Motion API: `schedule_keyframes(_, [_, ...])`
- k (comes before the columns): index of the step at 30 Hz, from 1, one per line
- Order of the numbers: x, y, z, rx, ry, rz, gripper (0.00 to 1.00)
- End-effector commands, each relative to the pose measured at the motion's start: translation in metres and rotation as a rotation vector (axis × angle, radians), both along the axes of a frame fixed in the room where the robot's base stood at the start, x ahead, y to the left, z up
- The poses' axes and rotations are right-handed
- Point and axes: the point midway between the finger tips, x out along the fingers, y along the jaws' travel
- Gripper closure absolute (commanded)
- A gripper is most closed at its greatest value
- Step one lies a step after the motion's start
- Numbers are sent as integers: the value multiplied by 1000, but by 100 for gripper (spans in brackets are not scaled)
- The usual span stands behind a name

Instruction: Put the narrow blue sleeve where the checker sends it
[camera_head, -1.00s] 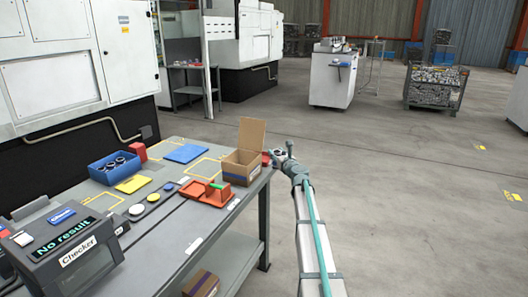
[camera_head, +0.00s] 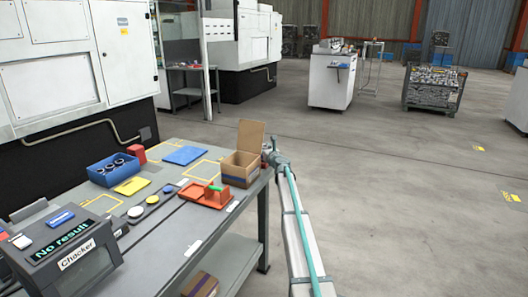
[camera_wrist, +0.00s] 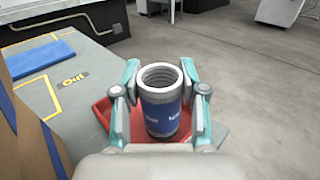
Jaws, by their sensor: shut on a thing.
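My gripper (camera_wrist: 160,88) is shut on the narrow blue sleeve (camera_wrist: 160,118), an upright, open-topped grey ring with a blue band. A red tray (camera_wrist: 104,112) shows below and around the sleeve in the wrist view; I cannot tell whether the sleeve is above it or inside it. In the head view my gripper (camera_head: 269,154) is at the bench's far right corner, beside the cardboard box, and the sleeve cannot be made out. The checker (camera_head: 75,250) stands at the near left and reads "No result".
The open cardboard box (camera_head: 240,172) stands left of my gripper. A blue bin (camera_head: 107,177) with dark rings, a blue plate (camera_head: 184,155), a yellow plate (camera_head: 132,186) and an orange-red fixture (camera_head: 203,197) with a green part lie on the bench (camera_head: 165,235). Floor right of the bench is clear.

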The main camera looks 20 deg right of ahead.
Motion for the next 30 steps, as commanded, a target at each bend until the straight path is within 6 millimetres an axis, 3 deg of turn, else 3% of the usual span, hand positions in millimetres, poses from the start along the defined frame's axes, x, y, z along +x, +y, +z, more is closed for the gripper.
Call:
schedule_keyframes(3, [0,0,-11,1,-1,0,100])
schedule_keyframes(14, [0,0,-14,0,-1,0,100])
schedule_keyframes(15, [0,0,-13,-1,0,0,52])
schedule_keyframes(18, [0,0,-13,-1,0,0,35])
schedule_keyframes(30, [0,0,-11,-1,0,0,33])
